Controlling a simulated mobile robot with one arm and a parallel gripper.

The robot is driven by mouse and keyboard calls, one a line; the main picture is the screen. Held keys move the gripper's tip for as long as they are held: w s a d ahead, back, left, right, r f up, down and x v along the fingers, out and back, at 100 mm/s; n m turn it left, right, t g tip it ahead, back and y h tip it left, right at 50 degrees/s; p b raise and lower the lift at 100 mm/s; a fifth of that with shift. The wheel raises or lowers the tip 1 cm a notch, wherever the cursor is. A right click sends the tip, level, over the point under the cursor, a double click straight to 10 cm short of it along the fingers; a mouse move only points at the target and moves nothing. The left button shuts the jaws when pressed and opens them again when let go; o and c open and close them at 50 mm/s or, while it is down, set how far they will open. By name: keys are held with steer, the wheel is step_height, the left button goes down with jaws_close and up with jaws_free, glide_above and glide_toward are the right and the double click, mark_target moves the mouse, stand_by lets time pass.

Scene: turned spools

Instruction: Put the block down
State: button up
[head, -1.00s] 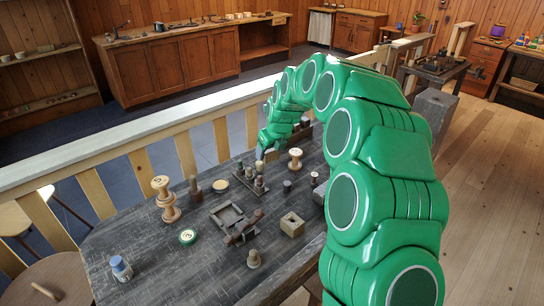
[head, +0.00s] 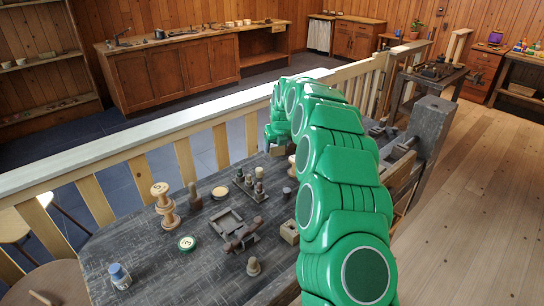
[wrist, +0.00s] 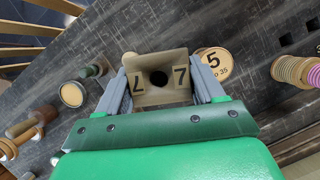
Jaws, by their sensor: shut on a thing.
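In the wrist view my gripper (wrist: 160,82) is shut on a pale tan block (wrist: 158,64). The block has a dark round hole in its middle and a dark 7 on a light label at each side. One grey finger presses on each side of it. The block hangs above the dark tabletop, and its underside is hidden. In the head view my green arm reaches over the far right part of the table (head: 150,240), and the gripper is mostly hidden behind it.
The wrist view shows a round face marked 5 (wrist: 217,64) just right of the block, a ribbed spool (wrist: 292,70), and a tan disc (wrist: 72,95).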

steer(key=shift+w+a+f, duration=0.25)
steer(key=shift+w+f, duration=0.65)
steer(key=shift+w, duration=0.3)
steer(key=shift+w+a+f, duration=0.3)
steer(key=shift+w+f, duration=0.65)
steer(key=shift+w, duration=0.2)
steer(key=shift+w+a+f, duration=0.25)
steer(key=shift+w+f, duration=0.65)
steer(key=shift+w, duration=0.3)
steer(key=shift+w+a+f, duration=0.2)
steer(key=shift+w+f, duration=0.7)
steer(key=shift+f, duration=0.1)
steer(key=shift+w+f, duration=0.15)
steer(key=shift+a+f, duration=0.1)
steer(key=shift+f, duration=1.6)
steer(key=o, duration=1.1)
steer(key=shift+o, duration=0.2)
